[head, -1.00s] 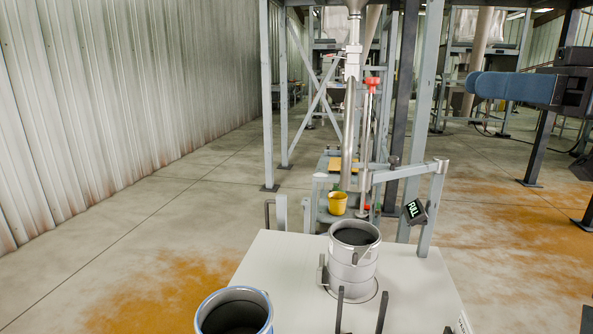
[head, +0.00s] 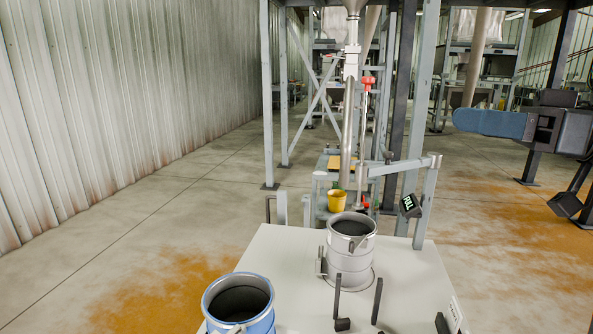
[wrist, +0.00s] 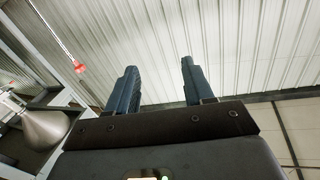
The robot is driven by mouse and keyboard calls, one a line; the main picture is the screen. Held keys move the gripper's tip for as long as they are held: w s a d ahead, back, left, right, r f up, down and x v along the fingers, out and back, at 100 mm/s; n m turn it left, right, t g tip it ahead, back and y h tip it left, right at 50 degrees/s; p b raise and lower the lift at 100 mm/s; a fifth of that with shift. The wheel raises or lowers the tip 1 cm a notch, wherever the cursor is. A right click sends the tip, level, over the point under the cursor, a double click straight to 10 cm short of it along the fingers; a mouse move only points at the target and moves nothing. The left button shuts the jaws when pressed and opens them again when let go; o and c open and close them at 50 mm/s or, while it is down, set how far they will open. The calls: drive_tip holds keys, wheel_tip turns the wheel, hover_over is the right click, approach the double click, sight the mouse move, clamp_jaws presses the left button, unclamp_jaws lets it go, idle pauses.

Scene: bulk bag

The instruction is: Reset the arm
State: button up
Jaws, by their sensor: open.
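My gripper (head: 460,121) is at the right of the head view, raised beside the steel frame and pointing left. In the wrist view its two blue fingers (wrist: 157,86) are apart with nothing between them, against the corrugated wall and roof. It touches nothing that I can see. A metal can (head: 351,260) with dark contents stands upright on the white platform (head: 290,262). A blue can (head: 258,325) with dark contents is at the bottom edge, partly cut off.
A yellow bucket (head: 337,201) stands behind the platform. A red-topped rod (head: 368,83) and a vertical pipe (head: 348,120) rise there. Open floor (head: 190,215) lies to the left.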

wheel_tip(320, 180, down, 21)
drive_tip(key=m+t+h, duration=0.5)
drive_tip(key=m+h, duration=0.1)
drive_tip(key=m, duration=0.3)
drive_tip(key=s+f+m+h, duration=0.1)
drive_tip(key=s+f+h, duration=0.1)
drive_tip(key=s+f, duration=0.4)
drive_tip(key=s+f+m+h, duration=0.2)
drive_tip(key=s+f+h, duration=0.1)
drive_tip(key=s+f, duration=0.3)
drive_tip(key=s+f+m+h, duration=0.2)
drive_tip(key=s+f+h, duration=0.1)
drive_tip(key=s+f, duration=0.3)
drive_tip(key=shift+d, duration=0.15)
drive_tip(key=s, duration=0.3)
drive_tip(key=s+h, duration=0.1)
drive_tip(key=s, duration=0.3)
drive_tip(key=s+f+h, duration=0.1)
drive_tip(key=s, duration=0.2)
drive_tip(key=shift+s, duration=0.2)
drive_tip(key=shift+n+t, duration=0.3)
drive_tip(key=shift+n, duration=0.3)
drive_tip(key=v, duration=0.7)
drive_tip(key=shift+s+a, duration=0.15)
drive_tip(key=shift+a, duration=0.1)
drive_tip(key=s+a+r+n, duration=0.1)
drive_tip(key=s+r, duration=0.4)
drive_tip(key=s, duration=0.2)
drive_tip(key=shift+a+n+t, duration=0.3)
drive_tip(key=shift+a, duration=0.05)
